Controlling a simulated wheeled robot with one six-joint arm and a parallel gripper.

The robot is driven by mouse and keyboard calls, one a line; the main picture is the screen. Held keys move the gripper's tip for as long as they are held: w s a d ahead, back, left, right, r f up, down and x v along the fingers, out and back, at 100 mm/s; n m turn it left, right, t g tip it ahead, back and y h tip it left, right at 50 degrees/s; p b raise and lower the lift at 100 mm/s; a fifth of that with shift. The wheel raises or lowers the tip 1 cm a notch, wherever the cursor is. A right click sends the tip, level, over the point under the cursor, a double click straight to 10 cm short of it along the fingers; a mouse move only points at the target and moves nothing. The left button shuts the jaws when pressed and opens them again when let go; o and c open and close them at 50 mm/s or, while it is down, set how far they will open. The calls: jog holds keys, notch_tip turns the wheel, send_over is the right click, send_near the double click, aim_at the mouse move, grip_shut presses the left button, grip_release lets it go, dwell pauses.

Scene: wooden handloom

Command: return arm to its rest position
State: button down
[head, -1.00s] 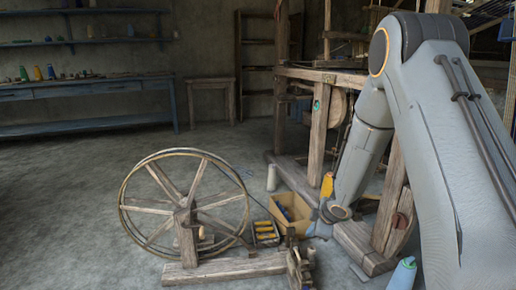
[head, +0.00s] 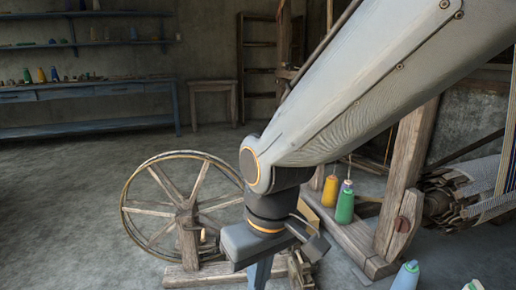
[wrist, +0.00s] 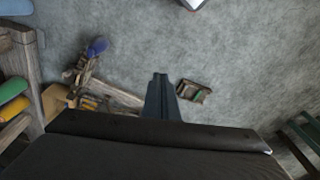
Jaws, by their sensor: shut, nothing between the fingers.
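My gripper (head: 259,274) hangs below my wrist at the bottom middle of the head view, pointing down, its lower end close to the picture's edge. My arm slants from the upper right down to it. In the wrist view my gripper (wrist: 160,80) has its two fingers together, with nothing between them and the grey floor behind.
Yellow (head: 330,190) and green (head: 345,204) cones stand by the loom's wooden post (head: 405,170). A blue cone (head: 405,276) is at the bottom right. A small tray (wrist: 195,92) lies on the floor in the wrist view. Floor at left is open, before a blue bench (head: 90,128).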

jog(key=s+r+g, duration=0.1)
jog(key=s+r, duration=0.1)
jog(key=s, duration=0.5)
jog(key=d+r+m+p, duration=0.3)
jog(key=d+r+p, duration=0.6)
jog(key=p, duration=0.7)
jog(key=d+r+m+h+p, duration=0.1)
jog(key=d+r+m+p, duration=0.2)
jog(key=d+r+p, duration=0.7)
notch_tip(320, 180, up, 6)
jog(key=p, duration=0.7)
jog(key=shift+w+d, duration=0.2)
jog(key=shift+d, duration=0.05)
